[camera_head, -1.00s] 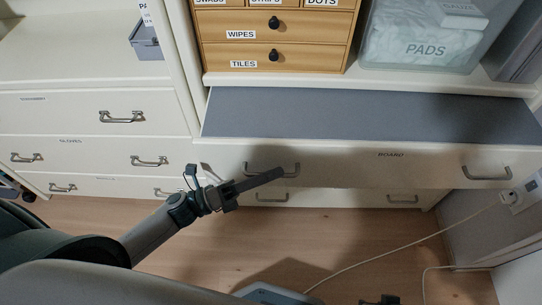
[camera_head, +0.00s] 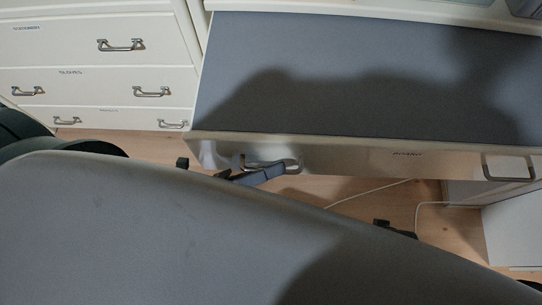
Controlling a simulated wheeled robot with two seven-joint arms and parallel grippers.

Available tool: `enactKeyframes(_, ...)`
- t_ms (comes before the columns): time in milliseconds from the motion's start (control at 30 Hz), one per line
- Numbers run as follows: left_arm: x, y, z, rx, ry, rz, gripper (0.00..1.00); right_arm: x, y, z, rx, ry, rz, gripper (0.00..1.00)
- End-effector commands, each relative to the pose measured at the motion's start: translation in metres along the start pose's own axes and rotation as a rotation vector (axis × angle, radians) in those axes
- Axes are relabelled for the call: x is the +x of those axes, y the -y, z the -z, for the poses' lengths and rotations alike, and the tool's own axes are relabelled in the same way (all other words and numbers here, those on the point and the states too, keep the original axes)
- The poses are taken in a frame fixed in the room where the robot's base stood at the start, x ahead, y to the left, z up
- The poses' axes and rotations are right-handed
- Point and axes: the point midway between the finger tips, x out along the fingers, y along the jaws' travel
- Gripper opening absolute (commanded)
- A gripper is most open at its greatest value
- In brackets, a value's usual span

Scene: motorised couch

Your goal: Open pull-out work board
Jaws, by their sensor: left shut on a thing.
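The pull-out work board (camera_head: 350,75) has a grey top and a cream front edge labelled as a board. It is drawn well out of the cabinet. Its front carries a left metal handle (camera_head: 288,162) and a right metal handle (camera_head: 509,167). My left gripper (camera_head: 265,175) is at the left handle and shut on it; my own body hides most of its arm. A small dark part, likely of my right gripper (camera_head: 394,229), shows past my body's edge, below the board and apart from it. Its fingers cannot be made out.
A cream drawer unit (camera_head: 80,75) with several metal handles stands on the left, its drawers shut. A white cable (camera_head: 365,193) crosses the wooden floor (camera_head: 335,187) below the board. A pale cabinet side (camera_head: 510,235) stands at the right. My grey body fills the foreground.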

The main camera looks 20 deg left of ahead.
Motion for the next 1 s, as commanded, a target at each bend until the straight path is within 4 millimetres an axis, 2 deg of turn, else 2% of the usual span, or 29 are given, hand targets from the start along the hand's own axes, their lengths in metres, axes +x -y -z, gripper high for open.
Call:
enactKeyframes(133, -0.001, 0.001, 0.005, -0.005, -0.007, 0.001, 0.00, 0.000, 0.000, 0.000, 0.000, 0.000, 0.000, 0.31)
enactKeyframes(167, -0.001, 0.001, 0.005, -0.005, -0.007, 0.001, 0.16, 0.000, 0.000, 0.000, 0.000, 0.000, 0.000, 0.31)
enactKeyframes(200, -0.001, 0.001, 0.005, -0.005, -0.007, 0.001, 0.17, 0.000, 0.000, 0.000, 0.000, 0.000, 0.000, 0.31)
enactKeyframes(767, -0.001, 0.000, 0.002, -0.003, -0.003, 0.001, 0.17, 0.000, 0.001, -0.001, 0.000, 0.002, 0.001, 0.31)
enactKeyframes(1000, -0.014, -0.001, 0.003, -0.004, -0.004, -0.001, 0.17, -0.002, 0.001, -0.002, 0.000, 0.010, 0.001, 0.31)
